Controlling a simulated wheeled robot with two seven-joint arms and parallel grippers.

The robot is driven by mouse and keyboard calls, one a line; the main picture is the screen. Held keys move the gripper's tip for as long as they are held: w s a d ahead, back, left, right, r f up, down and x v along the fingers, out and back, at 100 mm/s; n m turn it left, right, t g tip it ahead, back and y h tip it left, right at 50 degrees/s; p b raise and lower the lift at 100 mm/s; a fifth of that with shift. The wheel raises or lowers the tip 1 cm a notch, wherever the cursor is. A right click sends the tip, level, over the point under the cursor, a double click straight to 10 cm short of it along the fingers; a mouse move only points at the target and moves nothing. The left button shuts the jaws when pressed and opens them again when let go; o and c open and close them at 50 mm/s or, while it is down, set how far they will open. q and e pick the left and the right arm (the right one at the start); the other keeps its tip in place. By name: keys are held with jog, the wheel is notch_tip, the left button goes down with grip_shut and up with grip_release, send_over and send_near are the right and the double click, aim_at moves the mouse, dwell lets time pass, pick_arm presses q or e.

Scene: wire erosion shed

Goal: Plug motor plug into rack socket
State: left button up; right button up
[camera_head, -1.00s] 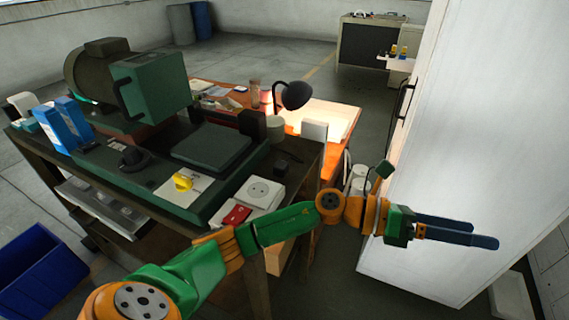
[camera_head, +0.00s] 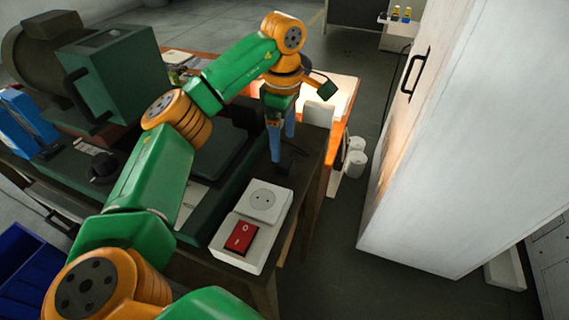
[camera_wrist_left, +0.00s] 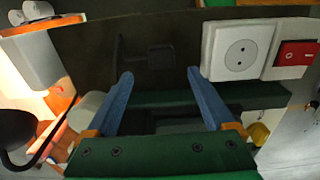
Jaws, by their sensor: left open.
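The rack socket (camera_head: 262,200) is a round white outlet with two holes, set in a white box at the bench's near right corner. It also shows in the left wrist view (camera_wrist_left: 240,56). The dark motor plug (camera_wrist_left: 161,56) lies on the bench beyond the fingertips in that view, apart from the socket. In the head view it is a dim dark shape beside the fingers, partly hidden. My left gripper (camera_head: 281,148) points down over the bench, open and empty. In the wrist view its blue fingers (camera_wrist_left: 159,74) stand apart, with the plug between their lines. My right gripper is not in view.
A red rocker switch (camera_head: 241,238) sits beside the socket on the white box. A green machine (camera_head: 113,70) stands at the bench's left. A tall white cabinet (camera_head: 450,150) rises at the right.

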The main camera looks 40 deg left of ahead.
aim_at(285, 161)
pick_arm(q)
jog(key=shift+a+f, duration=0.1)
jog(key=shift+f, duration=0.8)
jog(key=f, duration=0.1)
jog(key=f+p, duration=0.1)
jog(key=f, duration=0.1)
jog(key=f+p, duration=0.1)
jog(key=shift+s+d+f, duration=0.1)
jog(key=shift+d+f, duration=0.25)
jog(key=shift+f, duration=0.3)
